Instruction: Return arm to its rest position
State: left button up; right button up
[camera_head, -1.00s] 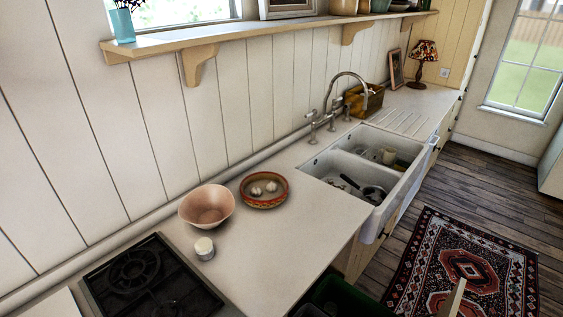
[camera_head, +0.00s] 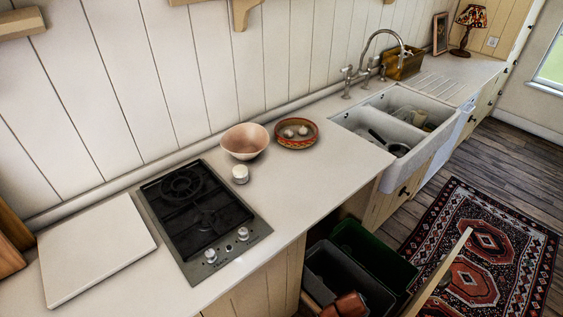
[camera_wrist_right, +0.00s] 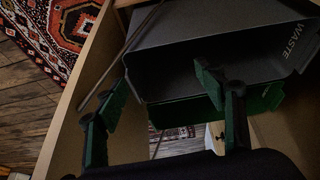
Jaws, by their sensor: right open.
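My right gripper (camera_wrist_right: 160,97) shows in the right wrist view with its two green-padded fingers spread apart and nothing between them. It hangs over the open pull-out drawer, close to a dark grey bin (camera_wrist_right: 215,55) marked WASTE and a green bin (camera_wrist_right: 268,99). The head view shows neither gripper. In that view the grey bin (camera_head: 335,272) and green bin (camera_head: 378,250) stand in the pulled-out drawer, below the counter edge. A reddish-brown thing (camera_head: 346,304) is at the grey bin's near end; I cannot tell what it is.
The drawer's wooden front (camera_head: 440,272) juts out over the patterned rug (camera_head: 485,250). On the counter (camera_head: 325,165) are a gas hob (camera_head: 205,222), a pink bowl (camera_head: 245,141), a white-lidded jar (camera_head: 240,174), a patterned dish with garlic (camera_head: 297,134) and a white board (camera_head: 95,250). A double sink (camera_head: 420,115) lies beyond.

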jog(key=s+d+f+n+g+y, duration=0.1)
jog(key=s+f+n, duration=0.1)
jog(key=s+f, duration=0.5)
jog(key=s+d+f+n, duration=0.15)
jog(key=s+f, duration=0.25)
jog(key=f, duration=0.7)
jog(key=s+d+f+n+g+y, duration=0.1)
jog(key=s+f+n, duration=0.3)
jog(key=f, duration=0.5)
pick_arm(q)
jog(key=shift+w+r+p, duration=0.15)
jog(key=shift+r+p, duration=0.2)
jog(key=shift+p, duration=0.05)
jog(key=shift+w+r, duration=0.1)
jog(key=shift+c, duration=0.2)
pick_arm(e)
jog(key=s+d+f+n, duration=0.1)
jog(key=s+f, duration=0.3)
jog(key=s, duration=0.6)
jog(key=s+f+n, duration=0.1)
jog(key=s+f, duration=0.2)
jog(key=s, duration=0.8)
jog(key=s+d+f+n+y, duration=0.1)
jog(key=s+f, duration=0.3)
jog(key=s, duration=0.7)
jog(key=shift+d+f+g, duration=0.3)
jog(key=shift+d+f, duration=0.05)
